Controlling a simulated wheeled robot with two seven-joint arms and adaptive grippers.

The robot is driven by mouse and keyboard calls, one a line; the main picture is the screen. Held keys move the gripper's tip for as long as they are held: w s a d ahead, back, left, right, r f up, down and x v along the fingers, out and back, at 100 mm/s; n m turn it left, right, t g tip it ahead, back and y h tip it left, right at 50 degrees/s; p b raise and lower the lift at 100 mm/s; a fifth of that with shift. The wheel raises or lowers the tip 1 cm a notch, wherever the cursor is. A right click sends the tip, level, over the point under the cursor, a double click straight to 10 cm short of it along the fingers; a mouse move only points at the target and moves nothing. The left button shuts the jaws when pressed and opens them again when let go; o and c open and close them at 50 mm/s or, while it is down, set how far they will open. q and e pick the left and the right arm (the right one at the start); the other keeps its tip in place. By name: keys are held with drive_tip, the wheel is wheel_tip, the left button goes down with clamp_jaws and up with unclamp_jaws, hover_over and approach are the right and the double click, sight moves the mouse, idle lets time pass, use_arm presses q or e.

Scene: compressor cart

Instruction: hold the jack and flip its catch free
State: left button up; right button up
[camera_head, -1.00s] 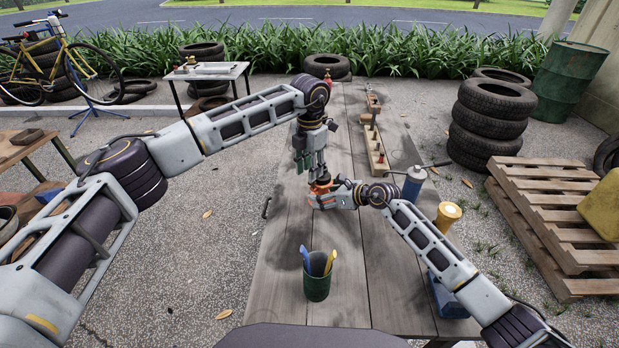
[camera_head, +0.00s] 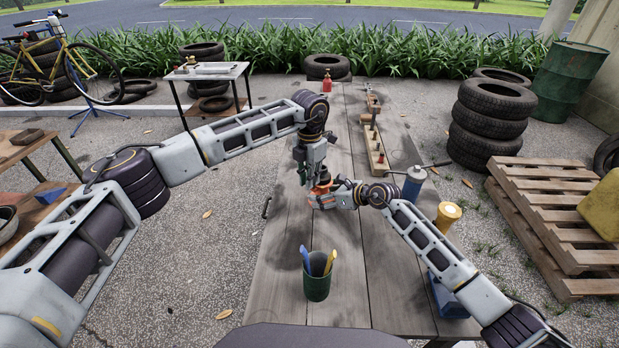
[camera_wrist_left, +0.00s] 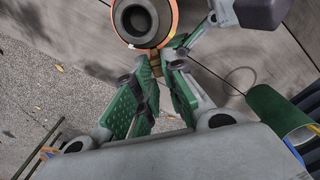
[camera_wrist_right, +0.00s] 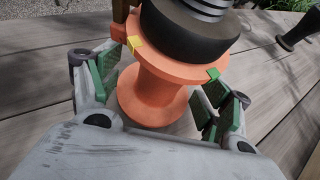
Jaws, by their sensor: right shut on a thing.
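The orange jack (camera_head: 322,187) stands on the wooden table. The right wrist view shows its spool-shaped orange body (camera_wrist_right: 150,95), a black collar, and yellow and green marks on its flange. My right gripper (camera_head: 322,201) is shut around that body. In the left wrist view the jack's round top (camera_wrist_left: 139,18) is seen from above. A small brown piece, apparently the catch (camera_wrist_left: 155,66), sticks out from its rim. My left gripper (camera_head: 303,180) is open beside the jack, with its fingertips (camera_wrist_left: 154,76) apart on either side of this piece. Contact cannot be told.
A green cup (camera_head: 317,285) with blue and yellow tools stands at the table's near end. A wooden block with pegs (camera_head: 376,155), a blue-grey canister (camera_head: 413,185) and a yellow-topped item (camera_head: 447,214) line the right side. A red bottle (camera_head: 327,82) stands at the far end.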

use_arm(q)
drive_tip(key=shift+s+a+f, duration=0.1)
drive_tip(key=shift+a, duration=0.1)
clamp_jaws()
drive_tip(key=shift+s+a+f+t+h, duration=0.45)
drive_tip(key=shift+f+t+h, duration=0.1)
drive_tip(key=shift+t+h, duration=0.6)
drive_tip(key=shift+s+a+f+t+h, duration=0.3)
drive_tip(key=shift+s+f+t+h, duration=0.2)
drive_tip(key=shift+t+h, duration=0.6)
drive_tip(key=shift+s+a+f+t+h, duration=0.4)
drive_tip(key=shift+f+t+h, duration=0.35)
drive_tip(key=shift+t, duration=0.6)
use_arm(e)
drive_tip(key=shift+a, duration=0.1)
use_arm(q)
drive_tip(key=shift+r, duration=0.1)
drive_tip(key=shift+s+f+t+h, duration=0.15)
drive_tip(key=shift+f+t+h, duration=0.05)
drive_tip(key=shift+t+h, duration=0.25)
drive_tip(key=shift+s+f+t+h, duration=0.2)
drive_tip(key=shift+f+t+h, duration=0.35)
drive_tip(key=shift+t+h, duration=0.35)
use_arm(e)
drive_tip(key=shift+s+a+r, duration=0.1)
use_arm(q)
drive_tip(key=shift+f+t+h, duration=0.2)
drive_tip(key=shift+t+h, duration=0.15)
drive_tip(key=shift+t, duration=0.1)
